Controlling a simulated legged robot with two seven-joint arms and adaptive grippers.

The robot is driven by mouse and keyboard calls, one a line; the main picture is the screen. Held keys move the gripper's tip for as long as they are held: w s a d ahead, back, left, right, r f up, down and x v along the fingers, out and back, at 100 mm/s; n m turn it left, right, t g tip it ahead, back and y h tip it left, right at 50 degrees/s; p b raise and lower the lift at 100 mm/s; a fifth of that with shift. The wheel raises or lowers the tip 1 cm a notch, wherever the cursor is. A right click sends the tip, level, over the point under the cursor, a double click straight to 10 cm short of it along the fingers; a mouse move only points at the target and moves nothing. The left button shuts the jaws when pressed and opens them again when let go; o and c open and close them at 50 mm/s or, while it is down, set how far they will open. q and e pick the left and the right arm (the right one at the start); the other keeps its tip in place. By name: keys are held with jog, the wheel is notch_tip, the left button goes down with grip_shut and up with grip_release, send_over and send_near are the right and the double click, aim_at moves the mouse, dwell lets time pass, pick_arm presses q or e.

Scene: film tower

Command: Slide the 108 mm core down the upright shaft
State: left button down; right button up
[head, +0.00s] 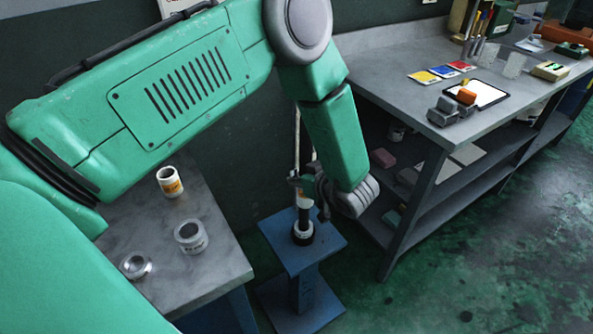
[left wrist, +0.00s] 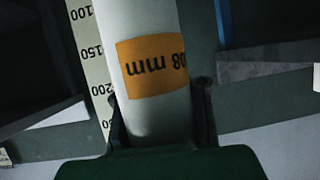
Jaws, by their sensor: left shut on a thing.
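The 108 mm core (left wrist: 150,115) is a white cylinder with an orange band, upside down in the left wrist view, where "08 mm" can be read. My left gripper (left wrist: 160,125) is shut on it, a dark finger at each side. In the head view my left gripper (head: 306,186) is above the blue stand, beside or over the upright dark shaft (head: 304,214). The arm and gripper mostly hide the core there, so I cannot tell whether it is around the shaft. A black-and-white ring (head: 303,236) sits at the shaft's foot. My right gripper is not in view.
The blue stand (head: 275,229) has a pale scale strip (left wrist: 94,60) rising behind it. A grey table (head: 222,268) at left holds an orange-labelled white cylinder (head: 170,181), a wider ring (head: 191,236) and a metal ring (head: 136,265). A workbench (head: 395,88) stands at right.

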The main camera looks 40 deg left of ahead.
pick_arm(q)
notch_tip(320, 180, down, 10)
jog(key=b, duration=0.5)
jog(key=shift+s+d+r, duration=0.15)
jog(key=shift+s+d, duration=0.1)
jog(key=shift+s, duration=0.05)
jog(key=c, duration=1.4)
grip_release()
jog(key=shift+w+a, duration=0.15)
jog(key=shift+c, duration=0.2)
jog(key=shift+w+d+r, duration=0.15)
jog(key=shift+d+r, duration=0.05)
jog(key=shift+r, duration=0.15)
jog(key=v, duration=1.1)
jog(key=shift+d+f+h, duration=0.15)
jog(key=shift+d+h, duration=0.1)
jog(key=shift+h, duration=0.05)
jog(key=shift+a, duration=0.1)
